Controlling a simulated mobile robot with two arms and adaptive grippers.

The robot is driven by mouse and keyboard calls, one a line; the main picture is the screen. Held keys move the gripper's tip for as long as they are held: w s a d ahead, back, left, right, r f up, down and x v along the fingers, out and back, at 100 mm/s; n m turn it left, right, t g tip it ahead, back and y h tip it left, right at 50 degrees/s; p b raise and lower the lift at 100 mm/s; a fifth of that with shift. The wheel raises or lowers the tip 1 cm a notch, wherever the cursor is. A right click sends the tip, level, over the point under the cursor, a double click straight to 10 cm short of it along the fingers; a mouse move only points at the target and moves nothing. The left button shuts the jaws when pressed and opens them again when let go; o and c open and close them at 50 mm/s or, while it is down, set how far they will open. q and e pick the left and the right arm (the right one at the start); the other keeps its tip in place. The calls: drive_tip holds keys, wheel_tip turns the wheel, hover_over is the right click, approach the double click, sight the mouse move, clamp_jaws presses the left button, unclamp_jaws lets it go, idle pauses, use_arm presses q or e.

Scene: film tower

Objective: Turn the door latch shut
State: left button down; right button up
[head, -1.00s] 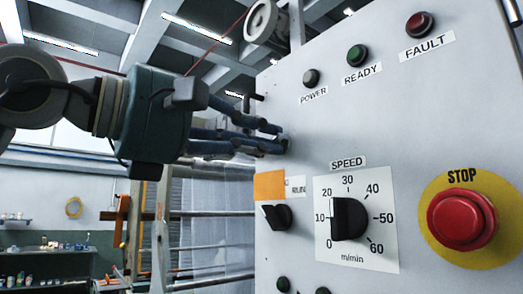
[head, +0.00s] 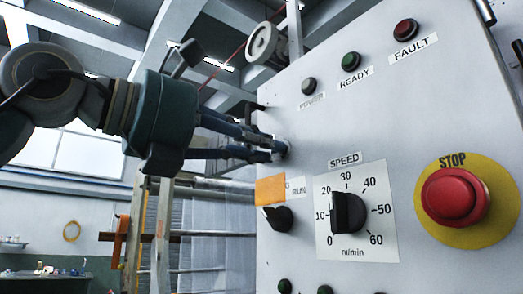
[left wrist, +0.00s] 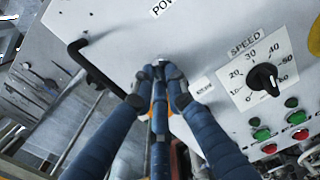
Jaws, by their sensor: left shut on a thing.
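My left gripper (head: 272,149) reaches in from the left to the grey panel door (head: 410,105). Its blue fingers are shut on a small part at the door's left side, which I take to be the door latch (left wrist: 160,64). The fingers hide most of it, so its angle cannot be read. In the left wrist view the fingertips of the left gripper (left wrist: 160,80) close around it from both sides. My right gripper is not in view.
Close by are an orange tag (head: 270,189), a black selector switch (head: 278,218) and the speed dial (head: 348,213). A red stop button (head: 455,196) is at right. A black bent handle (left wrist: 92,66) sticks out left of the fingers.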

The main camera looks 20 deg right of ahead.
use_arm(q)
drive_tip(key=shift+n, duration=0.8)
drive_tip(key=c, duration=1.7)
unclamp_jaws()
drive_tip(key=shift+c, duration=0.2)
drive_tip(key=v, duration=1.2)
